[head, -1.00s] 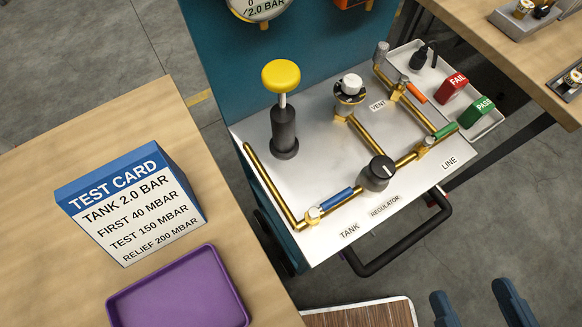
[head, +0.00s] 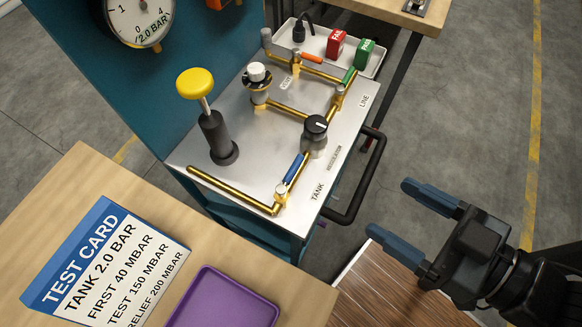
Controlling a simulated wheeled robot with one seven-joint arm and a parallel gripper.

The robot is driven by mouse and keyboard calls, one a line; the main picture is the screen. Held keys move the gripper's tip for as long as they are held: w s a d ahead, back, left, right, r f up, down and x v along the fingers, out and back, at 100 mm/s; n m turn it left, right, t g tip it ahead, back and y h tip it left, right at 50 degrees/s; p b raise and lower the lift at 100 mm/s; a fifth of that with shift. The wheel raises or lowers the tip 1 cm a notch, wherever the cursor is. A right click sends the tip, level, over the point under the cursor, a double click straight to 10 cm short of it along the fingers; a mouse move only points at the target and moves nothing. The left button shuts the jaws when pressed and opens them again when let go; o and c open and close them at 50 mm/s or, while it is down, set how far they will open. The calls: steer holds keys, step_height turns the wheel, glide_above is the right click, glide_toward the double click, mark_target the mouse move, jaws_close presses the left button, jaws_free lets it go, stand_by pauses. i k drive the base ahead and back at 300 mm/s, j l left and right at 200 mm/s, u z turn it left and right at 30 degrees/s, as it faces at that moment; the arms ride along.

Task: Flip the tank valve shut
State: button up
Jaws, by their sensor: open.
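The tank valve has a blue lever (head: 294,168) on a brass body (head: 281,192), above the TANK label (head: 318,192) at the front of the metal panel (head: 240,182). The lever lies in line with the brass pipe (head: 232,189) run toward the regulator, a black knob (head: 315,130). My gripper (head: 390,212) is open and empty at the lower right. It is apart from the valve, to the right of the panel and its black handle.
A black bar handle (head: 367,182) sticks out from the panel's front, between my gripper and the valve. A yellow-topped pump (head: 195,84) stands at the panel's left. A white tray (head: 376,62) holds red FAIL and green PASS blocks. A test card (head: 105,262) and purple tray (head: 222,300) are lower left.

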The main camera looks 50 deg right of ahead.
mark_target(281, 190)
steer(key=k+j, duration=0.15)
steer(key=j, duration=0.25)
steer(key=k+j+z, duration=0.1)
steer(key=j, duration=0.35)
steer(key=k+j, duration=0.25)
steer(key=i+j+z, duration=0.05)
steer(key=j, duration=0.1)
